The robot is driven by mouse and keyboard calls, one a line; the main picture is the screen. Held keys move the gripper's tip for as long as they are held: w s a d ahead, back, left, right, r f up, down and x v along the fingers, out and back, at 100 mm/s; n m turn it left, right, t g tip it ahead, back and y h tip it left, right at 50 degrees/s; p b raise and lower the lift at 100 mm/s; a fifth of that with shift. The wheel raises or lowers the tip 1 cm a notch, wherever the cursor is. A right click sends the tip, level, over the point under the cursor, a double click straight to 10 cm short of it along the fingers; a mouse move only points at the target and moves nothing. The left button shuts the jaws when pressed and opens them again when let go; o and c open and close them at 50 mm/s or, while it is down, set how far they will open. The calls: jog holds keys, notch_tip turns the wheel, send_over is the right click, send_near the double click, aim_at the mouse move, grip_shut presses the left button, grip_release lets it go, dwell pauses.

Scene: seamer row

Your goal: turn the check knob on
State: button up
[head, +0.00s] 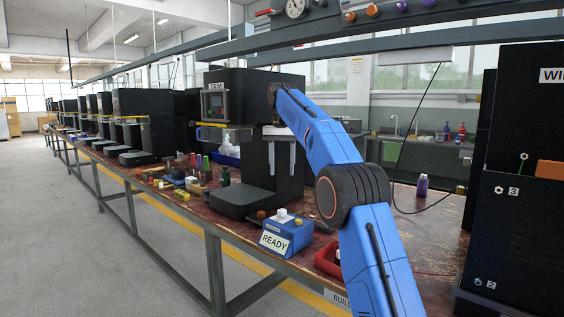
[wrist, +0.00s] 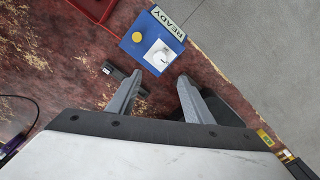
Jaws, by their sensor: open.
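A blue box (head: 291,235) with a READY label stands on the worn red bench top. The check knob is most likely the white knob (head: 282,214) on its top face. In the wrist view the blue box (wrist: 139,52) shows from above, with the white knob (wrist: 158,55) beside a round yellow button (wrist: 136,37). My gripper (head: 282,170) points down above the box, apart from it. In the wrist view my gripper (wrist: 160,76) has its fingers spread with nothing between them, close to the knob in the picture. The knob's setting is too small to read.
A black seamer machine (head: 254,135) stands behind the box. A red tray (head: 328,258) lies to the box's right, and a dark cabinet (head: 522,220) stands far right. A small dark block (wrist: 110,69) lies beside the box. Small coloured parts clutter the bench to the left.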

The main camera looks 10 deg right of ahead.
notch_tip(320, 180, up, 2)
jog(key=shift+r, duration=0.15)
dwell(0.5)
jog(key=s+d+f+n+t, duration=0.1)
jog(key=s+d, duration=0.2)
jog(key=s, duration=1.1)
jog(key=s+d+n+t, duration=0.1)
jog(key=s+d+t, duration=0.1)
jog(key=s, duration=1.2)
jog(key=s+d+f+n+t, duration=0.1)
jog(key=s+d+f+n, duration=0.1)
jog(key=s+f, duration=2.4)
jog(key=s, duration=0.2)
jog(key=shift+s+d+f+t, duration=0.2)
jog(key=shift+s+d+t, duration=0.1)
jog(key=shift+t, duration=0.1)
